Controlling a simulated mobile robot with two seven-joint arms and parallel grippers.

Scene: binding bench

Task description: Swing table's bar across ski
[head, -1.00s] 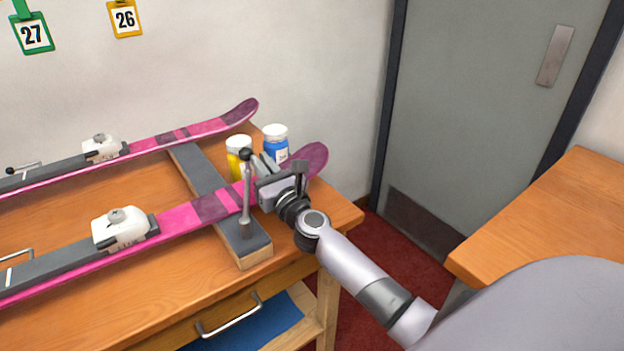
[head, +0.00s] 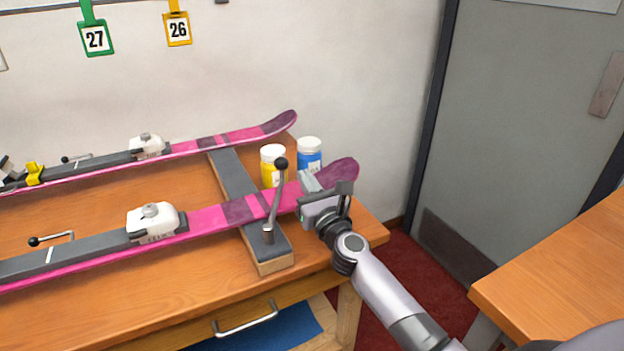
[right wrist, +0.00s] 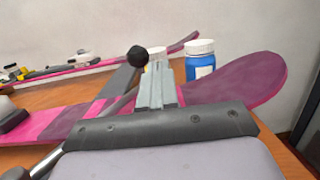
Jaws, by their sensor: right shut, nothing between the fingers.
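The near pink ski (head: 205,219) lies along the wooden table (head: 150,310), over a grey-topped crosspiece (head: 228,173). The bar (head: 275,207), a metal rod with a black ball knob, has its foot on the crosspiece's near end. It crosses in front of the ski in the head view; I cannot tell whether it touches it. In the right wrist view the knob (right wrist: 138,56) stands left of the fingers. My right gripper (head: 309,180) is shut and empty, over the ski near its tip, right of the bar and apart from it. My left gripper is not in view.
A yellow jar (head: 270,170) and a blue jar (head: 309,157) stand behind the right gripper. A second pink ski (head: 190,146) lies farther back. Another table (head: 560,270) stands at right, with a floor gap between. A drawer handle (head: 246,320) juts from the front.

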